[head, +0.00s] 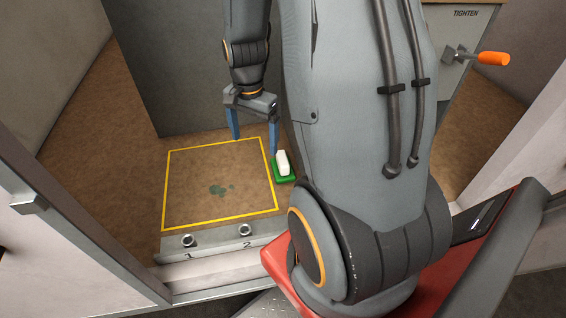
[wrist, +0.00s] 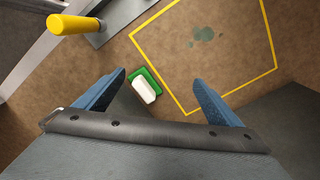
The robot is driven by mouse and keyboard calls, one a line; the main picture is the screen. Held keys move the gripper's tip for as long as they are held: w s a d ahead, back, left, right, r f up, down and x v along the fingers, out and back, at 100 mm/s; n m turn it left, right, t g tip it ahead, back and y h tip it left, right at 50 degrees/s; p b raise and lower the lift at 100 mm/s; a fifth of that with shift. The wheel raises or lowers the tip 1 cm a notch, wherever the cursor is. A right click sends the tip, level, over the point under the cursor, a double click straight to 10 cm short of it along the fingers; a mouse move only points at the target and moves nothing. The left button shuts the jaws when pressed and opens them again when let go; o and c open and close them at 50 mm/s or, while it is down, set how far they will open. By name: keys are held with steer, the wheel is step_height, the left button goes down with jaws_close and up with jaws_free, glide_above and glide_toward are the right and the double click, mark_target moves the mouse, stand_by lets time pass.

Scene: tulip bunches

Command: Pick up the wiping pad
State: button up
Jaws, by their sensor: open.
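The wiping pad (head: 283,163) is a white block on a green base, lying on the brown surface just outside the right side of the yellow outline. It also shows in the wrist view (wrist: 145,88), between the two fingers and nearer the left one. My gripper (head: 254,146) is open, with two blue fingers pointing down. In the head view its right finger is close to the pad; I cannot tell if they touch. In the wrist view the gripper (wrist: 163,88) has nothing between its fingertips that it grips.
A yellow square outline (head: 166,190) encloses a dark greenish stain (head: 221,190). An orange handle (head: 493,58) sticks out from a grey panel at the upper right. A grey wall stands behind.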

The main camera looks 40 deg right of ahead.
mark_target(282, 158)
steer(key=d+f+m, duration=0.2)
steer(key=d+m, duration=0.1)
steer(key=d+f+m+p, duration=0.1)
steer(key=d+f+m, duration=0.1)
steer(key=d+m, duration=0.1)
steer(key=w+d+f+m, duration=0.1)
steer(key=d+f+m, duration=0.1)
steer(key=d+m, duration=0.1)
steer(key=shift+w+d+f+p, duration=0.15)
steer(key=shift+d+p, duration=0.25)
steer(key=shift+d, duration=0.45)
steer(key=shift+d+f+m, duration=0.15)
steer(key=shift+f+m, duration=0.15)
steer(key=shift+f, duration=0.05)
steer(key=shift+f+p, duration=1.2)
steer(key=shift+f, duration=2.5)
steer(key=c, duration=1.5)
steer(key=shift+r, duration=0.1)
